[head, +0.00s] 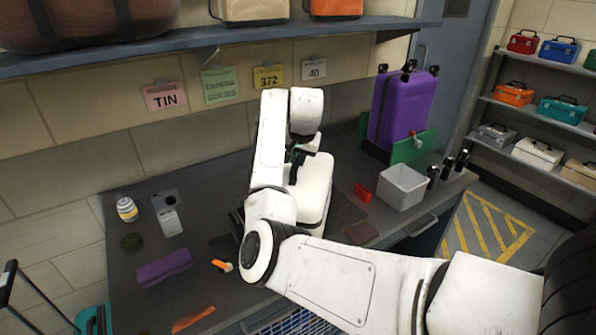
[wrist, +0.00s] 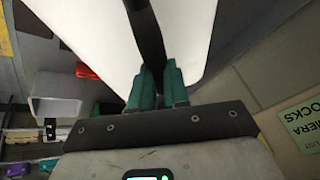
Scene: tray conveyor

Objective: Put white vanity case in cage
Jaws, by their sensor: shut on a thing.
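The white vanity case (head: 316,190) is at the middle of the dark workbench, partly hidden behind my arm. My gripper (head: 298,155) is at the top of the case. In the wrist view, the green fingers of my gripper (wrist: 158,85) are shut on the black handle of the white vanity case (wrist: 90,30). I cannot tell whether the case touches the bench. A blue wire mesh (head: 298,322), which looks like the cage, shows at the bottom edge below the bench front; most of it is hidden by my arm and the frame edge.
A purple suitcase (head: 403,105) stands upright at the bench's right, by a green board (head: 412,146). A white bin (head: 402,187) and a red block (head: 363,192) lie right of the case. A purple bundle (head: 164,268) and a jar (head: 127,209) are left. A shelf (head: 215,42) overhangs the bench.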

